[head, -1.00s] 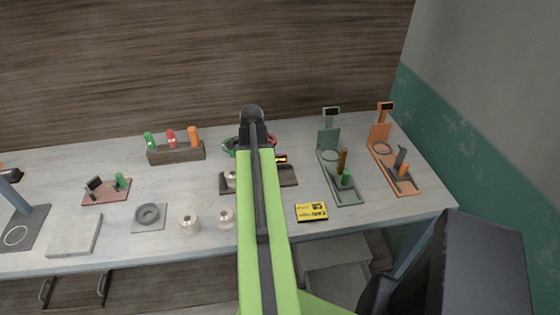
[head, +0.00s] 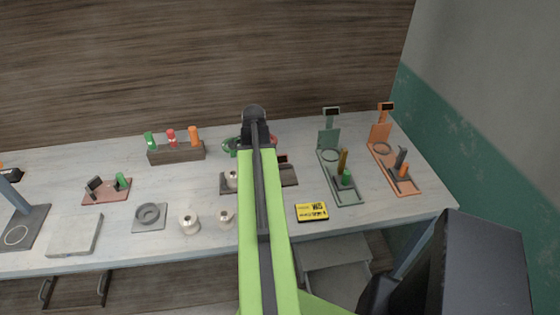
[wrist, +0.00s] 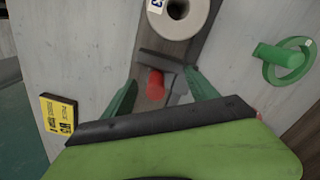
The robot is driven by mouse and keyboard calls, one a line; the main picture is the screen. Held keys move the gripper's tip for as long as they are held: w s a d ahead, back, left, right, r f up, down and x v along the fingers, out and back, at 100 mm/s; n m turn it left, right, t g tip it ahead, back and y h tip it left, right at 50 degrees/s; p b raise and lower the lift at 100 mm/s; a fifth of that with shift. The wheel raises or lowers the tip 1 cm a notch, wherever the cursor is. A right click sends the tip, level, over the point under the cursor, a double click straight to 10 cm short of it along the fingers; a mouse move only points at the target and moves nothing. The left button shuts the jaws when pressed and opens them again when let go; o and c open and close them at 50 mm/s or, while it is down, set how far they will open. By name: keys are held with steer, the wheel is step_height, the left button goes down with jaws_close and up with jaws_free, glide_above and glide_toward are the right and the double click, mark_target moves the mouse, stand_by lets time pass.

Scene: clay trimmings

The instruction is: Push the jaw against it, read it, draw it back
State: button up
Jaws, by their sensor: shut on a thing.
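In the wrist view a brown gauge bed (wrist: 193,45) holds a pale spool (wrist: 172,22) with a blue "3" label. A dark sliding jaw (wrist: 160,59) faces the spool, with a narrow gap seeming to show between them. My gripper (wrist: 161,82) has its green fingers either side of the jaw's red knob (wrist: 155,84) and is shut on it. In the head view my arm hides the middle of the gauge (head: 289,174) and my fingers. The spool (head: 232,179) shows left of the arm. The small display (head: 281,158) looks dark.
Two loose spools (head: 189,222) stand in front of the gauge. A yellow block (head: 311,211) lies to its right, near the table edge. Green (head: 339,175) and orange (head: 395,165) stands are farther right. A green ring with a handle (wrist: 288,57) lies beside the gauge.

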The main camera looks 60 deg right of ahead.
steer(key=shift+s, duration=0.5)
steer(key=o, duration=1.3)
steer(key=shift+s+a+r, duration=0.1)
steer(key=shift+a, duration=0.05)
step_height(320, 180, up, 7)
steer(key=p, duration=0.7)
steer(key=shift+r, duration=0.15)
